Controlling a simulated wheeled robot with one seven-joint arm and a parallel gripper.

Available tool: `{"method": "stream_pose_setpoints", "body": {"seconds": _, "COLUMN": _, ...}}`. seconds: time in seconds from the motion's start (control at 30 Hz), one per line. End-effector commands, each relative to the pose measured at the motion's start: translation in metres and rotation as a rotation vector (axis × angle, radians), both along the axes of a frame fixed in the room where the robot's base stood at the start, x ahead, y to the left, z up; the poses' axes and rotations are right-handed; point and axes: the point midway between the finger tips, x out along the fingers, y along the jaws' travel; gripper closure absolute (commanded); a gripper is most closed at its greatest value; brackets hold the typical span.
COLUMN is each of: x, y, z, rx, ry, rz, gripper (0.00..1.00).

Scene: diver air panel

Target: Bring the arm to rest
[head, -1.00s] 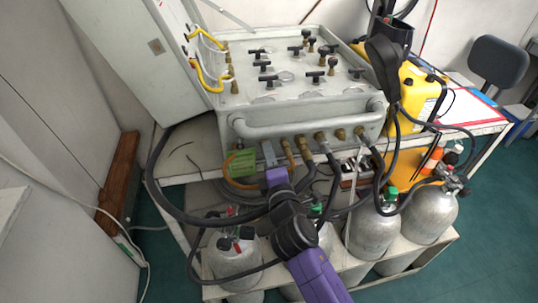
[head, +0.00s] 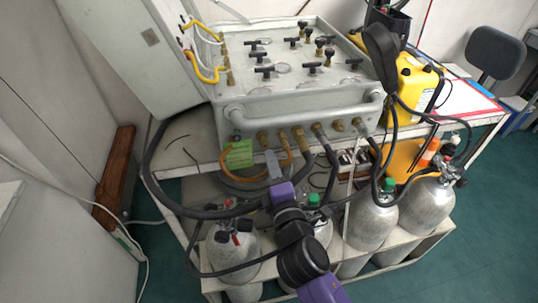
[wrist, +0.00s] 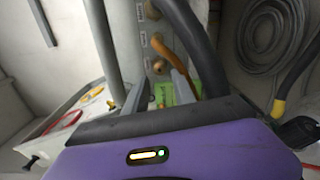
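My purple and dark grey arm reaches up from the bottom of the head view. My gripper (head: 270,163) points at the front of the grey air panel (head: 300,108), just below its row of brass fittings. In the wrist view my gripper (wrist: 158,88) shows two grey fingers standing apart, with nothing seen held between them. A green tag (head: 239,155) hangs left of the gripper in the head view. It shows behind the fingers in the wrist view (wrist: 165,92). Whether the fingers touch any hose cannot be told.
Black hoses (head: 160,160) and an orange hose (head: 247,178) loop close around my wrist. Grey cylinders (head: 370,220) stand in a rack below the bench (head: 190,135). A yellow case (head: 415,85) is at the right. Green floor (head: 480,235) is open at the lower right.

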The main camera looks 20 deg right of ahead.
Motion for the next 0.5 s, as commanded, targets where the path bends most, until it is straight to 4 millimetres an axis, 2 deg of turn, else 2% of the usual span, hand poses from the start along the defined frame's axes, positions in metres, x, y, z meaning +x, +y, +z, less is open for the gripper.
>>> {"method": "stream_pose_setpoints", "body": {"seconds": 0.17, "x": -0.0099, "y": 0.0018, "z": 0.0001, "rx": -0.001, "ry": 0.0, "rz": 0.0, "gripper": 0.69}}
{"method": "stream_pose_setpoints", "body": {"seconds": 0.5, "x": -0.01, "y": 0.0017, "z": 0.0005, "rx": 0.0, "ry": 0.0, "rz": -0.001, "gripper": 0.69}}
